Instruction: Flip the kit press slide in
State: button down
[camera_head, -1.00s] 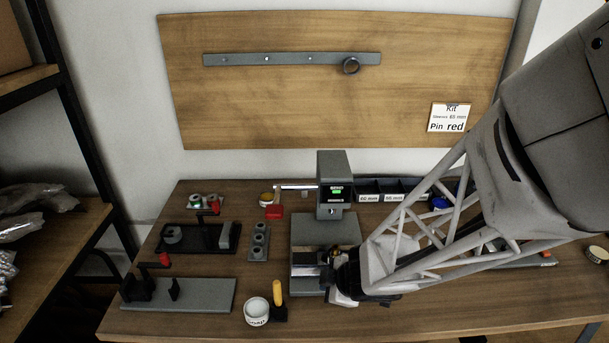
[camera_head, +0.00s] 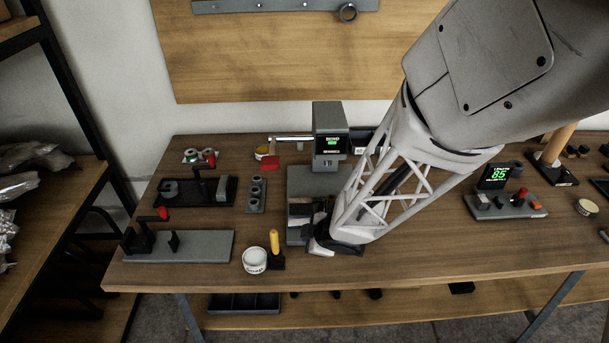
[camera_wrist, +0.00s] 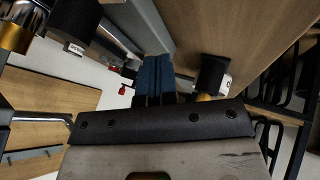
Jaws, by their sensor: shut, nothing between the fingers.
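The kit press is the grey machine with a lit green display (camera_head: 331,140) on its head, standing on a grey base plate (camera_head: 305,181) at the middle of the table. What looks like its slide (camera_head: 299,213) is at the front of the base, partly hidden by my wrist. My gripper is low at the front right of the base; its fingertips are hidden in the head view. The wrist view shows the blue-grey fingers (camera_wrist: 153,80) together, with nothing seen between them. Whether they touch the slide, I cannot tell. A dark labelled press part (camera_wrist: 75,22) is at upper left there.
A white cup (camera_head: 255,261) and a yellow-handled tool (camera_head: 274,243) stand just left of my wrist. A black tray (camera_head: 195,191) and a grey fixture (camera_head: 195,246) are farther left. A display unit (camera_head: 497,177) stands right. The front right table is clear.

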aim_at(305, 205)
jog(key=shift+w+a+f, duration=0.2)
jog(key=shift+w+f, duration=0.05)
jog(key=shift+f, duration=0.2)
jog(key=shift+w, duration=2)
jog(key=shift+w, duration=0.1)
jog(key=shift+w, duration=6.2)
jog(key=shift+s, duration=2.1)
jog(key=v, duration=1)
